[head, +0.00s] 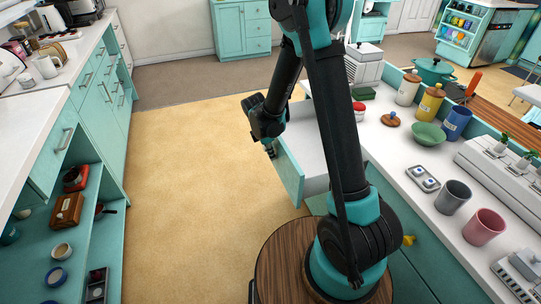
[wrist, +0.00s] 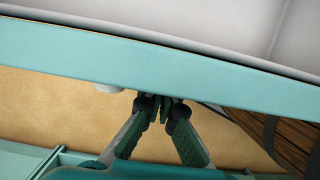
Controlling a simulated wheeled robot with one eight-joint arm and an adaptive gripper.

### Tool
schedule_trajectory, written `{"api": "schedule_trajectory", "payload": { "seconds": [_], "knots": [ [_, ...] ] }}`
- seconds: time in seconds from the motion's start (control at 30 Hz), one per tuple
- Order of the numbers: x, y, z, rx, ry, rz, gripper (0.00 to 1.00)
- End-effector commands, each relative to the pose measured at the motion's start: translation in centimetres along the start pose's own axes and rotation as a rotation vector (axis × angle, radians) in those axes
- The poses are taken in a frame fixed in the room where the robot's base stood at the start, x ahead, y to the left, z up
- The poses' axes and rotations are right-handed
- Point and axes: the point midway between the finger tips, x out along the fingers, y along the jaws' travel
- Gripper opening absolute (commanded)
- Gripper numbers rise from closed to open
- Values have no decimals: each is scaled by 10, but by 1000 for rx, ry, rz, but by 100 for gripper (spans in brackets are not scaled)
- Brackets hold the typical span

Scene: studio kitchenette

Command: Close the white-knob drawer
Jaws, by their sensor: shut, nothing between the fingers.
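The teal drawer (head: 289,172) stands open, pulled out from the right-hand counter, with its pale inside showing. In the wrist view its teal front (wrist: 220,80) crosses the picture, and the white knob (wrist: 108,88) pokes out below the edge, left of my fingers. The knob cannot be made out in the head view. My gripper (head: 271,152) is at the outer side of the drawer front. In the wrist view my gripper (wrist: 163,103) is shut and empty, its tips at the front's edge beside the knob. I cannot tell whether they touch it.
The right counter (head: 400,150) carries canisters, a green bowl (head: 428,134) and cups. The left counter (head: 35,120) has open shelves with small items below. The tan floor (head: 190,200) between them is clear. A round wooden top (head: 280,265) is near the arm's base.

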Motion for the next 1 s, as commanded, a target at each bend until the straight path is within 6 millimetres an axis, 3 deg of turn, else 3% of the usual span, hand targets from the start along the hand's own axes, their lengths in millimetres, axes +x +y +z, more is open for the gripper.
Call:
{"api": "schedule_trajectory", "payload": {
  "seconds": [0.23,0.7,1.0],
  "knots": [
    [8,0,31,6,-1,-2,0],
    [40,-1,159,7,-1,-2,0],
    [52,0,210,4,-1,-1,0]
  ]
}}
